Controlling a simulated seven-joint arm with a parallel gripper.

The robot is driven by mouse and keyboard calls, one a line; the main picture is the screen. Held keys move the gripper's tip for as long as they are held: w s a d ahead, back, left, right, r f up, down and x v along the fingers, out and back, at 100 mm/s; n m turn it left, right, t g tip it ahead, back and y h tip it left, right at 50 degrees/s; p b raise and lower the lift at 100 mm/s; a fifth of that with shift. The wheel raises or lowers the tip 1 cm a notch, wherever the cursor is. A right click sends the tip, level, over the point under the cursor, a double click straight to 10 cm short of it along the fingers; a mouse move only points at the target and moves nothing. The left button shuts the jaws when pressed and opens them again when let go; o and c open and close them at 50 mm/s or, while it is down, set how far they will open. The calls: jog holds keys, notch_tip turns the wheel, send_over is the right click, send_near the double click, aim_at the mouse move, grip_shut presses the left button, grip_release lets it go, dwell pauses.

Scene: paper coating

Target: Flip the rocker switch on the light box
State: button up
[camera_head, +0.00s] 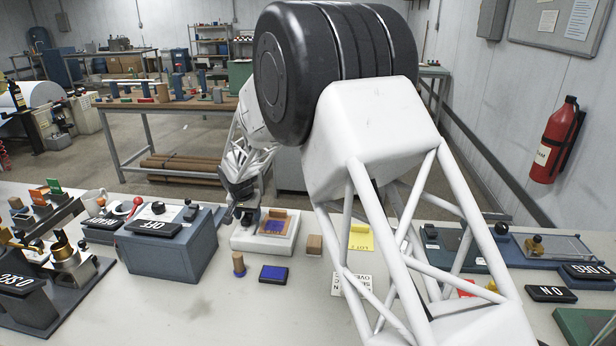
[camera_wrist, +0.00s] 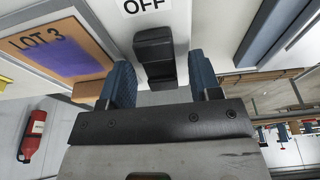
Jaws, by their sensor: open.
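The light box (camera_head: 262,246) is a low white box on the table, left of centre in the head view. It bears a brown and purple panel, marked LOT 3 in the wrist view (camera_wrist: 68,50). The rocker switch (camera_wrist: 154,52) is black and sits below an OFF label (camera_wrist: 145,6) in the wrist view. In the head view my gripper hides the switch. My gripper (camera_wrist: 160,84) is open and empty, its blue-padded fingers on either side of the switch's lower end. I cannot tell whether they touch it. In the head view my gripper (camera_head: 242,216) is over the box's left side.
A blue-grey box (camera_head: 172,253) with an OFF label stands just left of the light box. A wooden block (camera_head: 314,246), a cork-coloured stamp (camera_head: 238,264) and a blue ink pad (camera_head: 273,274) lie close by. The table's front middle is clear.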

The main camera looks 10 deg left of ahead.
aim_at(248, 214)
jog(key=shift+w+g, duration=0.25)
jog(key=shift+g, duration=1.05)
jog(key=shift+r, duration=0.15)
notch_tip(248, 214, up, 8)
jog(key=shift+f, duration=0.25)
jog(key=s+d+r, duration=0.4)
jog(key=d+r, duration=0.2)
jog(key=d, duration=0.4)
jog(key=s+d+r, duration=0.5)
jog(key=d+r, duration=0.1)
jog(key=d, duration=0.5)
jog(key=shift+d+r+t, duration=0.15)
jog(key=shift+r+t, duration=0.15)
jog(key=shift+r, duration=0.05)
